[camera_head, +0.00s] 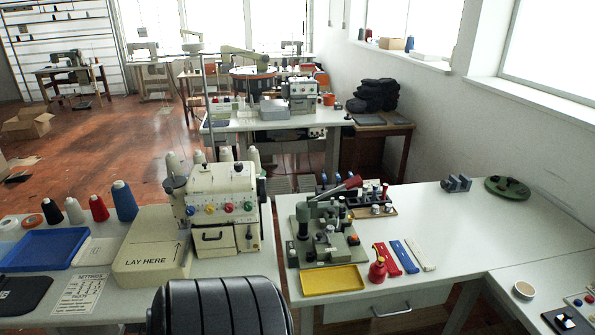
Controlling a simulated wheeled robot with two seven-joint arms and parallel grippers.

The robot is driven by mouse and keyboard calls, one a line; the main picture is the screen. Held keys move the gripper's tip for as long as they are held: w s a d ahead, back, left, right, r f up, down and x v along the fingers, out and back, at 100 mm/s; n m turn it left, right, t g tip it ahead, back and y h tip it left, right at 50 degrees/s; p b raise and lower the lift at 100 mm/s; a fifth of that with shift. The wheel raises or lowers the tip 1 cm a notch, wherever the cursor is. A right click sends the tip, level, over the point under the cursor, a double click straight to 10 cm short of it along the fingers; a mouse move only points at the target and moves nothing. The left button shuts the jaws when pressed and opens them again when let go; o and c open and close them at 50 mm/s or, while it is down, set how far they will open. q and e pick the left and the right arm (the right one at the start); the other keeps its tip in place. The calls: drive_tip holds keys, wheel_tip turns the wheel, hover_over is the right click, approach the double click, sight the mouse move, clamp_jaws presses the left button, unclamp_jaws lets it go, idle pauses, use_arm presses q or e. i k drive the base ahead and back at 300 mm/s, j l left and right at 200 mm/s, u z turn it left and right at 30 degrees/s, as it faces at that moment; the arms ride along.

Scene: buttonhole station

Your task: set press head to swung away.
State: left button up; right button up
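A grey-green press (328,240) stands on the white table right of the sewing machine. Its press head (322,208) sits at the top of the press, with a lever ending in a dark red grip (350,184) that points up to the right. At this size I cannot tell whether the head is over the base or swung to the side. Neither of my grippers is in view.
A cream sewing machine (222,205) stands close on the left. The table's right part (480,225) is mostly clear.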

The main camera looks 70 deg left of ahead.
sight(305, 211)
drive_tip(key=u, duration=1.9)
